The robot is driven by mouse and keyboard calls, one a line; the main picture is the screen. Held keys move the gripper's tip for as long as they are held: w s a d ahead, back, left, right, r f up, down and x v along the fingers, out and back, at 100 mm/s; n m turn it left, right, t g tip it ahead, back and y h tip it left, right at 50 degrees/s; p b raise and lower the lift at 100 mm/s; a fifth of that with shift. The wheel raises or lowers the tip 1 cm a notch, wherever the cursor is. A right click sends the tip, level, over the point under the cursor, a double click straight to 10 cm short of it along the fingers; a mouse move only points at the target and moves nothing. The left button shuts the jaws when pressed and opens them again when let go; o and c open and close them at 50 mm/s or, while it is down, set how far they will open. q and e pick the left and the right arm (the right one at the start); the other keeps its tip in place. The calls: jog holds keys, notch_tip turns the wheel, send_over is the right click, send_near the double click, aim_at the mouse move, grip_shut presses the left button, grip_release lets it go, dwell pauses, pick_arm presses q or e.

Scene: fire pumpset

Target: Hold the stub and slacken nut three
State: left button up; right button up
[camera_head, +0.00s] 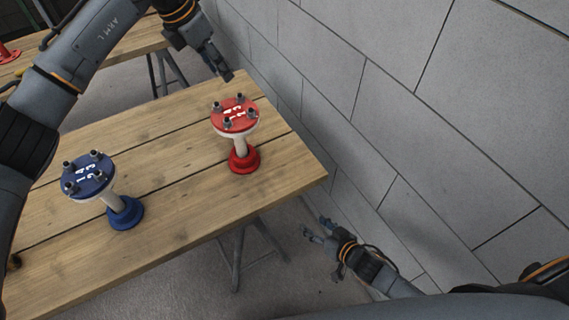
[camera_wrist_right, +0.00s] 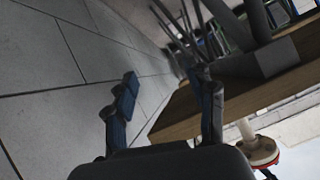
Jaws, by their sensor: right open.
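A red stub (camera_head: 243,158) stands upright near the right end of the wooden table, with a white pipe and a red top flange carrying several nuts and white numerals. A blue stub (camera_head: 125,212) of the same form stands to its left. The numerals are too small to tell which nut is three. My left gripper (camera_head: 226,76) is above the table's far edge, behind the red stub and apart from it; its finger opening is unclear. My right gripper (camera_head: 316,226) is open and empty, off the table's right end; its fingers (camera_wrist_right: 165,100) also show in the right wrist view.
The wooden table (camera_head: 185,200) has bare planks between and around the stubs. A grey block wall (camera_head: 400,100) runs along the right, with a gap beside the table. A second table (camera_head: 115,42) with a red object (camera_head: 8,54) stands at the upper left.

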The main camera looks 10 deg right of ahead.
jog(key=w+a+r+n+t+y, duration=0.15)
jog(key=a+r+y, duration=0.4)
jog(key=r, duration=0.85)
jog(key=n+t, duration=0.2)
jog(key=n, duration=0.3)
send_near(240, 140)
jog(key=x, duration=0.9)
jog(key=shift+w+d+r+m+y, duration=0.15)
jog(key=shift+w+r+m+y, duration=0.2)
jog(key=shift+w+r, duration=0.15)
jog(key=shift+c, duration=0.2)
grip_shut()
